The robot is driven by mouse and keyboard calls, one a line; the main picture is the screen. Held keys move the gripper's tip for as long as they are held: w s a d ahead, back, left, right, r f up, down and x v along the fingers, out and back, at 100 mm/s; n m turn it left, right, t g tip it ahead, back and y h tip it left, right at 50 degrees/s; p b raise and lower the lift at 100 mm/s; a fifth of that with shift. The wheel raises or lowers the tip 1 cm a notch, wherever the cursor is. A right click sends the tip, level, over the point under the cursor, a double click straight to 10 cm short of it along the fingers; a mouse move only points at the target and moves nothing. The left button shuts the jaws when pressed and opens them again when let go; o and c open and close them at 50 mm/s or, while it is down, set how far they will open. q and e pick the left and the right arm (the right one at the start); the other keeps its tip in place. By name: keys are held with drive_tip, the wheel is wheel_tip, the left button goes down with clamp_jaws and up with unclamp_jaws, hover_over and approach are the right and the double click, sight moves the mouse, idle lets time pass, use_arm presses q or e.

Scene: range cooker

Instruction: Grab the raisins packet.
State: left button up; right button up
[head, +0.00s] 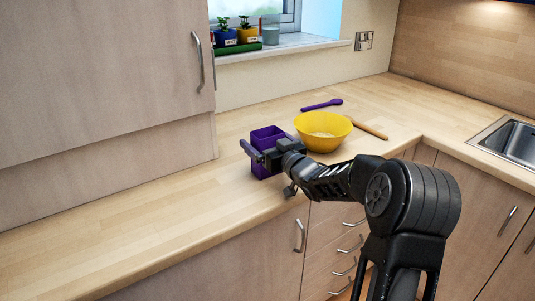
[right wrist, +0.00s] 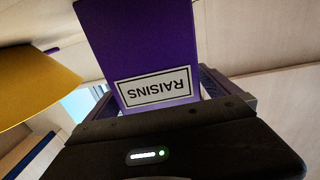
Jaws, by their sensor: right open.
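The raisins packet (head: 267,135) is a purple, upright box on the wooden worktop, left of the yellow bowl. In the right wrist view the packet (right wrist: 137,42) fills the upper middle, its white RAISINS label upside down. My right gripper (head: 266,153) is at the packet. In the right wrist view its open fingers (right wrist: 160,90) stand on either side of the packet, with the packet between them. The gripper hides part of the packet's lower front in the head view. My left gripper is not in view.
A yellow bowl (head: 323,132) stands close to the right of the packet. A purple spoon (head: 321,105) and a wooden handle (head: 370,130) lie near it. The worktop (head: 130,203) is clear to the left. A wall cupboard (head: 105,65) overhangs at left; a sink (head: 510,138) is at right.

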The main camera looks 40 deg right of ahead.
drive_tip(key=shift+w, duration=0.7)
drive_tip(key=shift+c, duration=0.2)
drive_tip(key=c, duration=1.4)
wheel_tip(320, 180, up, 10)
drive_tip(key=shift+r+p, duration=0.1)
drive_tip(key=shift+p, duration=0.4)
